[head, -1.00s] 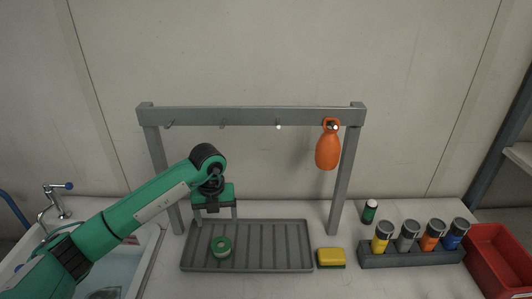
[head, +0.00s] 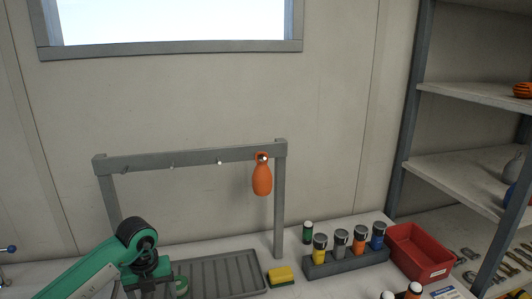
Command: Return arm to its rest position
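My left gripper (head: 149,288) comes in from the lower left on its green arm. It points down at the left end of the grey ribbed tray (head: 222,276), with its fingers apart and their tips near the picture's bottom edge. A green ring (head: 182,286) shows just right of the fingers, partly hidden; nothing is seen held. My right gripper and arm are not in view.
A grey rack (head: 190,158) with pegs stands behind the tray; an orange bottle (head: 262,180) hangs at its right. Right of the tray are a yellow sponge (head: 281,276), a holder (head: 345,263) with several coloured jars, and a red bin (head: 420,252). Shelves (head: 465,175) stand far right.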

